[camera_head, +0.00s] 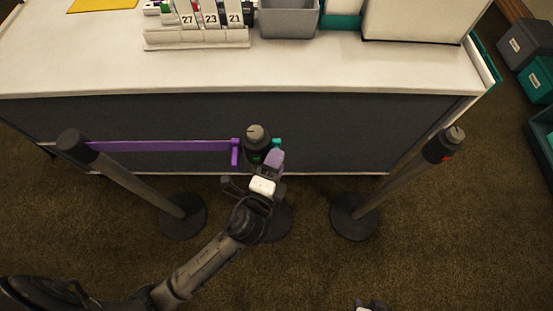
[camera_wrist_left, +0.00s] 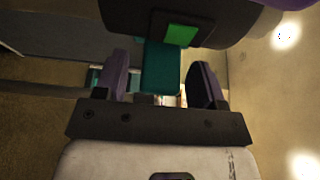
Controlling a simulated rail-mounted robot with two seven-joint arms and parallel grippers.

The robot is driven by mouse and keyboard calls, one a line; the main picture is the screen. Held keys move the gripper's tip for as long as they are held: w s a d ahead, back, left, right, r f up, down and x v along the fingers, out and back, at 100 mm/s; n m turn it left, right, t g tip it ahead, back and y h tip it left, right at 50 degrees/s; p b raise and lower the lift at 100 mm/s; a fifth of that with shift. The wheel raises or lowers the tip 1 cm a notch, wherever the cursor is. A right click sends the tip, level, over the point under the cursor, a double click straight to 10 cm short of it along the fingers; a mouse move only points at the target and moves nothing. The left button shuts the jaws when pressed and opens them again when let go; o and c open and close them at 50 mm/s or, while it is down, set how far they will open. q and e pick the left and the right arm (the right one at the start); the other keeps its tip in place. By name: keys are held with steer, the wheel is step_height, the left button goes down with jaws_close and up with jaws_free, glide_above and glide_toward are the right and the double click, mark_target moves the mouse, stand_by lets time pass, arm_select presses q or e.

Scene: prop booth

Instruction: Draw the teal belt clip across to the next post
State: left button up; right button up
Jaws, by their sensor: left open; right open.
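The teal belt clip (camera_head: 277,142) pokes out of the right side of the middle post's dark head (camera_head: 256,135). In the left wrist view the teal clip (camera_wrist_left: 160,68) hangs below a green square (camera_wrist_left: 181,35) on the post head, between my purple fingers. My left gripper (camera_head: 275,159) is open around the clip, with a gap visible on both sides. The right post (camera_head: 444,145) stands apart at the right, with a red mark on its head. My right gripper (camera_head: 370,305) barely shows at the bottom edge; its fingers are hard to make out.
A purple belt (camera_head: 165,146) runs from the left post (camera_head: 72,142) to the middle post. Behind the posts is a counter (camera_head: 300,72) with a number rack (camera_head: 197,38) and a grey bin (camera_head: 290,22). Carpet between the middle and right posts is clear.

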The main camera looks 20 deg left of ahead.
arm_select(q)
steer(key=shift+w, duration=0.35)
steer(key=shift+c, duration=0.5)
jaws_close()
